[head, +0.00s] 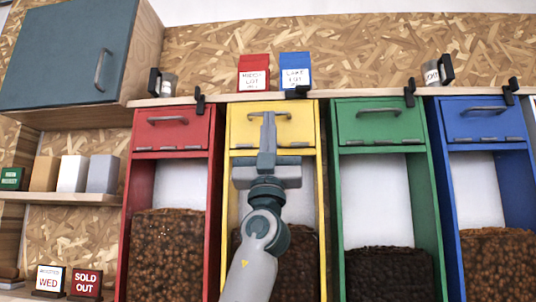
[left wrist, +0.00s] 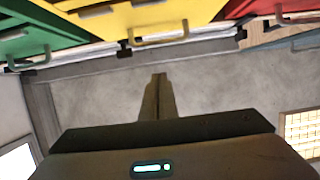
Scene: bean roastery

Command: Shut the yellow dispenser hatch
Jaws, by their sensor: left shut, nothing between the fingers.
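The yellow dispenser hatch (head: 242,132) is the panel at the top of the yellow dispenser, second from the left in the head view. Its front looks about level with the neighbouring hatches. Its grey bar handle (head: 284,115) runs across the upper part. My left gripper (head: 268,116) points up in front of the hatch, shut and empty, its fingertips overlapping the handle in the picture. I cannot tell whether they touch. In the left wrist view the yellow hatch (left wrist: 150,14) is at the top edge, beyond the shut fingers. My right gripper is not in view.
A red hatch (head: 185,132) is to the left, green (head: 380,130) and blue (head: 485,128) hatches to the right. Red (head: 254,70) and blue (head: 295,70) bags stand on the shelf above. A dark wall cabinet (head: 65,55) hangs at upper left.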

